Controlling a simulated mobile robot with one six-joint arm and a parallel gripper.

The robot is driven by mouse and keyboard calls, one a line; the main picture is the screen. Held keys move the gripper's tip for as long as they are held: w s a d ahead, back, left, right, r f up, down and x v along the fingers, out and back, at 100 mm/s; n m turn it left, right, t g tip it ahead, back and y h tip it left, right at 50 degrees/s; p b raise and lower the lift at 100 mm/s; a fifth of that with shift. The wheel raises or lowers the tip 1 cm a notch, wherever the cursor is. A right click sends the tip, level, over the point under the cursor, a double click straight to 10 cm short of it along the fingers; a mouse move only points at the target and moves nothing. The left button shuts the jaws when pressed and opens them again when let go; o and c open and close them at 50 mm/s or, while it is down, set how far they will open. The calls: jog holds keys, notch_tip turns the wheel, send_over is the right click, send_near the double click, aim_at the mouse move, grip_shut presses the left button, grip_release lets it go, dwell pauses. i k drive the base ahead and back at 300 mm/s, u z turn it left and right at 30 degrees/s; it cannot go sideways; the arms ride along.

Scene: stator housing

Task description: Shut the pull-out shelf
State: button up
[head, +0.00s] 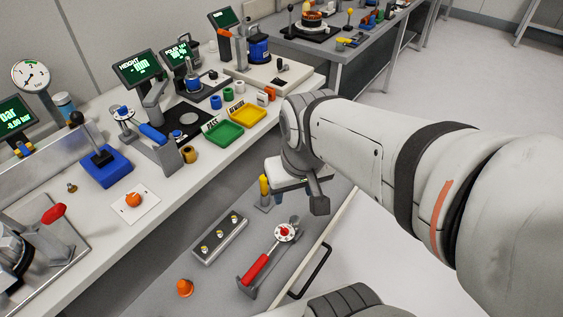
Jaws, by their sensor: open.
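The pull-out shelf (222,279) is a grey board standing out from under the workbench, below its top. Its pale front edge runs diagonally at the lower middle right. A black bar handle (313,270) is fixed to that front edge. My gripper (303,200) hangs over the far part of the shelf, up and left of the handle and apart from it. It is open, and I see nothing held in it. The arm hides part of the shelf's far end and some of the floor.
The workbench (92,262) holds gauges, screens and trays. Floor right of the shelf looks clear.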

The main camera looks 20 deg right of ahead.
aim_at(216, 293)
jog(key=u, duration=1.1)
jog(key=k, duration=1.5)
jog(key=z, duration=0.4)
jog(key=i, duration=1)
jog(key=z, duration=0.05)
